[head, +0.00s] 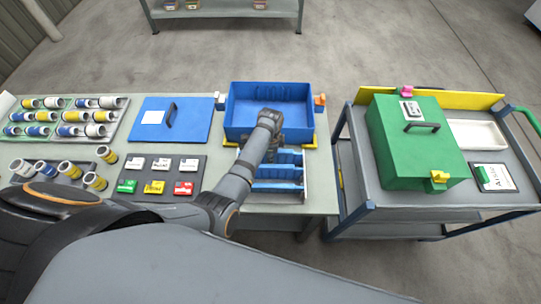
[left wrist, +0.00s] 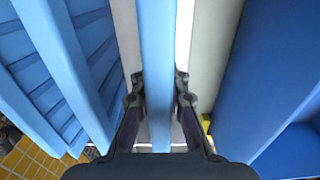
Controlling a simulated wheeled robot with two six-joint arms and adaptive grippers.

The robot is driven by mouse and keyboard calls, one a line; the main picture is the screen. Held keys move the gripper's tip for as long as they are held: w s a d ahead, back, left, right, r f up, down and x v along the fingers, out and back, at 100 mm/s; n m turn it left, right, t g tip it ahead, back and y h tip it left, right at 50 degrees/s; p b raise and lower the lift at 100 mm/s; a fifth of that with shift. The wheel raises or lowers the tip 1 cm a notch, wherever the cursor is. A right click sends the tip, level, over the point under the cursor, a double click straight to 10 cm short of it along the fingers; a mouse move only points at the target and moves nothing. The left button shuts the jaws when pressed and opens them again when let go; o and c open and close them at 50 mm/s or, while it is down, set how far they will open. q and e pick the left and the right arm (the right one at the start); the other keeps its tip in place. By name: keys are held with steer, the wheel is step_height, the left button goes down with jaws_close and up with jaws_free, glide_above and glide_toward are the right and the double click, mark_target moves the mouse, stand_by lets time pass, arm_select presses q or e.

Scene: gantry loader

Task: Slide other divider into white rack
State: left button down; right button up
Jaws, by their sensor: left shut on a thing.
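My left gripper (left wrist: 158,88) is shut on a light blue divider (left wrist: 157,40), one finger on each side of it in the left wrist view. In the head view my left gripper (head: 271,152) is at the front of the blue bin, over the back of the white rack (head: 306,187), and my arm partly hides it. Other blue dividers (head: 277,187) are in the rack; ribbed ones also show at the left of the left wrist view (left wrist: 62,70). I cannot tell whether the held divider's lower edge touches the rack. My right gripper is not in view.
An open blue bin (head: 240,122) stands directly behind the rack. A blue lid (head: 190,117), label tiles (head: 158,186) and trays of coloured rolls (head: 70,102) fill the table's left. A cart with a green box (head: 390,150) stands to the right, across a gap.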

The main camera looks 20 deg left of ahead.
arm_select(q)
steer(key=shift+f, duration=0.2)
steer(key=c, duration=1.3)
jaws_free()
steer(key=shift+o, duration=0.4)
steer(key=o, duration=1.2)
steer(key=shift+w+f, duration=0.1)
